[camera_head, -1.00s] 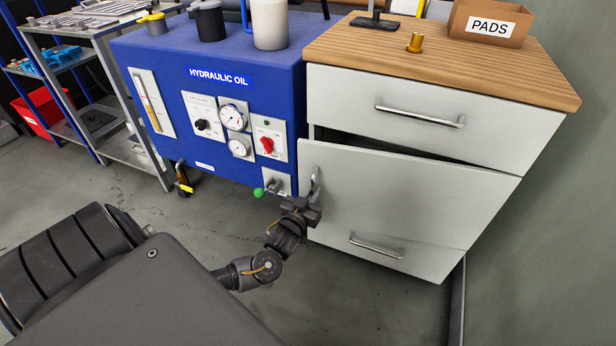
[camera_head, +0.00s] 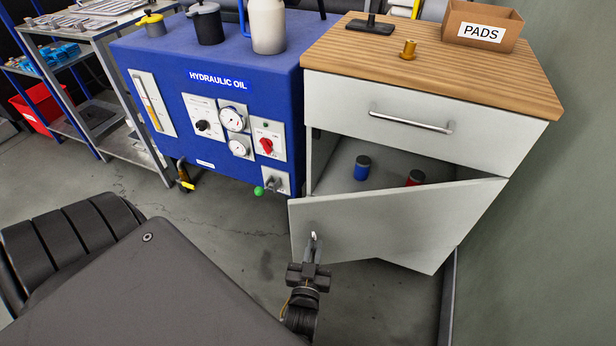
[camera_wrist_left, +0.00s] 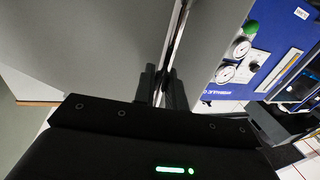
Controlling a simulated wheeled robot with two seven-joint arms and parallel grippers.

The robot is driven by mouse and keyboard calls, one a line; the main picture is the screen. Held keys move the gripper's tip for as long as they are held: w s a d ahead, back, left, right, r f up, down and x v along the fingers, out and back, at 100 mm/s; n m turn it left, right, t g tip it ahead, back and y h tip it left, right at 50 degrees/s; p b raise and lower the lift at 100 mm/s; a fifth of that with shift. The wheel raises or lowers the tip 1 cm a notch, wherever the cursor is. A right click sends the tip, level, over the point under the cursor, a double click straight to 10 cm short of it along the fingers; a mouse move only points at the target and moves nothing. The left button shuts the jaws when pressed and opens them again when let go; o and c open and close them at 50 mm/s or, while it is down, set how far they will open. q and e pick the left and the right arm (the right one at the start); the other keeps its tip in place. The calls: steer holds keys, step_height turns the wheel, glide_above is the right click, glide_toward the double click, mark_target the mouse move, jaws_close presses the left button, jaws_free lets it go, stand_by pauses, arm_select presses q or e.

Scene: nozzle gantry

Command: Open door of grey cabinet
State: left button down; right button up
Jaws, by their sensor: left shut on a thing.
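The grey cabinet (camera_head: 440,98) stands at the right under a wooden top. Its door (camera_head: 400,222) is swung partly open, hinged at the right, with its free edge out to the left toward me. My left gripper (camera_head: 312,262) is shut on the door handle (camera_head: 314,238) near that free edge. Inside the cabinet a blue can (camera_head: 362,168) and a red can (camera_head: 414,178) show. My right gripper is not in view.
The blue hydraulic oil unit (camera_head: 215,75) stands directly left of the cabinet, with a green-knobbed valve (camera_head: 260,191) low at its front. A drawer handle (camera_head: 412,120) sticks out above the door. A wall is at the right. Floor (camera_head: 230,235) in front of the unit is clear.

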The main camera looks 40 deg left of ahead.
arm_select(q)
steer(key=shift+s+d, duration=0.5)
steer(key=shift+d, duration=0.2)
steer(key=c, duration=1.6)
jaws_free()
steer(key=shift+o, duration=0.2)
steer(key=shift+s, duration=0.1)
steer(key=v, duration=1)
steer(key=shift+s+d, duration=0.2)
steer(key=shift+s, duration=0.1)
